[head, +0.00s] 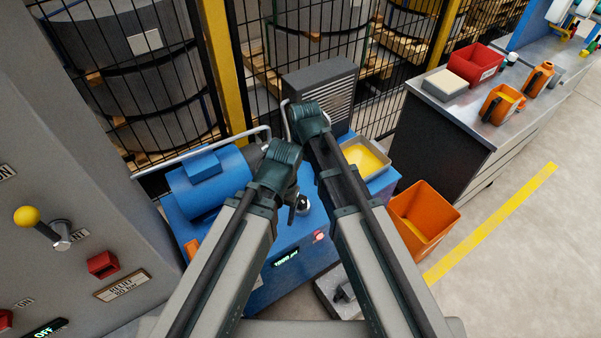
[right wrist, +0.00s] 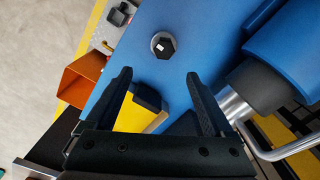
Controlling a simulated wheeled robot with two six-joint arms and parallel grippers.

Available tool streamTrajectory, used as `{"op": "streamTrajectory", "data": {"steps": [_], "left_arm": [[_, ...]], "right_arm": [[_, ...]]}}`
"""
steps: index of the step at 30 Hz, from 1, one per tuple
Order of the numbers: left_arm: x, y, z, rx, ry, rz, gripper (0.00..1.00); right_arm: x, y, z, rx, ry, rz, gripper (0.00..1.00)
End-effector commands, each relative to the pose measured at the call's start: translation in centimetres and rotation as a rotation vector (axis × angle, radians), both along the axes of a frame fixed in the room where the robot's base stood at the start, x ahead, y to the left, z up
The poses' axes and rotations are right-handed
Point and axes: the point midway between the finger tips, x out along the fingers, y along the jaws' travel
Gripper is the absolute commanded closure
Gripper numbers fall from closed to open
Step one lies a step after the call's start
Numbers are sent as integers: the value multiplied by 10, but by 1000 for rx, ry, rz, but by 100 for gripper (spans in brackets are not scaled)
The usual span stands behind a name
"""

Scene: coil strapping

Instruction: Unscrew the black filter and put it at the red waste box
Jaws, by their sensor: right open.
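My right gripper (right wrist: 159,75) is open and empty above the blue power unit (right wrist: 200,30). A black block (right wrist: 148,97) shows between its fingers, over something yellow; I cannot tell if they touch. A black hex-headed fitting (right wrist: 163,46) in a metal ring lies beyond the fingertips; in the head view it stands on the unit's top (head: 303,203). A dark cylinder (right wrist: 258,88) joins a blue one at right. I cannot tell which black part is the filter. The red box (head: 474,63) is on the bench at upper right. My left gripper's fingers are hidden.
A tray with yellow content (head: 364,158) sits at the unit's right end. An orange bin (head: 425,216) stands on the floor beside it. A bent silver pipe (head: 215,144) and a grey finned box (head: 322,85) are behind. Clear floor lies right of the bin.

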Motion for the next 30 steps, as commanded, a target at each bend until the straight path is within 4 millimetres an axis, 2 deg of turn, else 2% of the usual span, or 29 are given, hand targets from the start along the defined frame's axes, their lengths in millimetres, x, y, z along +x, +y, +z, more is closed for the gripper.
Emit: {"op": "streamTrajectory", "data": {"steps": [3, 14, 20, 30], "left_arm": [[0, 0, 0, 0, 0, 0, 29], [0, 0, -9, 0, 0, 0, 29], [0, 0, -30, 0, 0, 0, 29], [0, 0, -77, 0, 0, 0, 29]], "right_arm": [[2, 10, 0, -1, 4, -22, 13], [2, 10, -9, -1, 4, -26, 13], [2, 10, -30, -1, 4, -25, 13], [2, 10, -77, -1, 4, -25, 13]]}}
